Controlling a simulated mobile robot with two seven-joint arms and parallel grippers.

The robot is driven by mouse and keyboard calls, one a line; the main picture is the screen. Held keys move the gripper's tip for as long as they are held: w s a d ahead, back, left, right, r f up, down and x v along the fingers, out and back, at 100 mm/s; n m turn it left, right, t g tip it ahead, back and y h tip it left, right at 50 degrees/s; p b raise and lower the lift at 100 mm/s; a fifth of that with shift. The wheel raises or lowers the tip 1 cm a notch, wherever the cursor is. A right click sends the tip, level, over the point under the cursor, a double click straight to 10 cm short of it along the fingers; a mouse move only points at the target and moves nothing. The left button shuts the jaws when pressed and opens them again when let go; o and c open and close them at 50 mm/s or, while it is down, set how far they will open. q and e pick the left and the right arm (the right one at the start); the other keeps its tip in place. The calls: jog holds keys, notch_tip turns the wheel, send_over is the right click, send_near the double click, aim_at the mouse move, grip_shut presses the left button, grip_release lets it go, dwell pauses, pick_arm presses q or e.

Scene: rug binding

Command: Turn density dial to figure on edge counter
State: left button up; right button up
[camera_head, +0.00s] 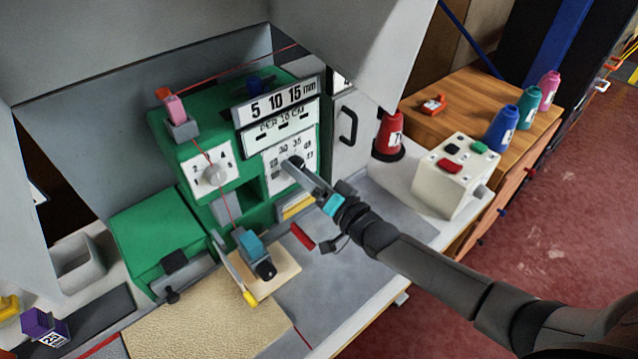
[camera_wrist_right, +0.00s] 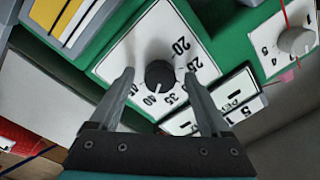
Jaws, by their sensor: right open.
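The density dial is a round black knob (camera_wrist_right: 159,74) on a white plate marked from 20 to 45, on the front of a green machine (camera_head: 190,150). In the head view its plate (camera_head: 275,178) is partly covered by my right gripper (camera_head: 295,168). In the wrist view my right gripper's open fingers (camera_wrist_right: 159,80) lie to either side of the knob, with gaps. I cannot tell how deep they reach around it, nor which figure it points at. A panel reading PER 10 CM (camera_head: 281,127) sits above the dial. I cannot pick out the edge counter's figure. My left gripper is not visible.
A second dial (camera_head: 214,174), pale and numbered, is left of the density dial. A cabinet door with a black handle (camera_head: 348,126) and a red cone (camera_head: 389,134) are to the right. A white button box (camera_head: 455,175) stands farther right. Grey worktop lies below my arm.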

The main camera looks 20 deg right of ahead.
jog(key=p+v, duration=0.1)
jog(key=v, duration=1.4)
jog(key=shift+p, duration=0.3)
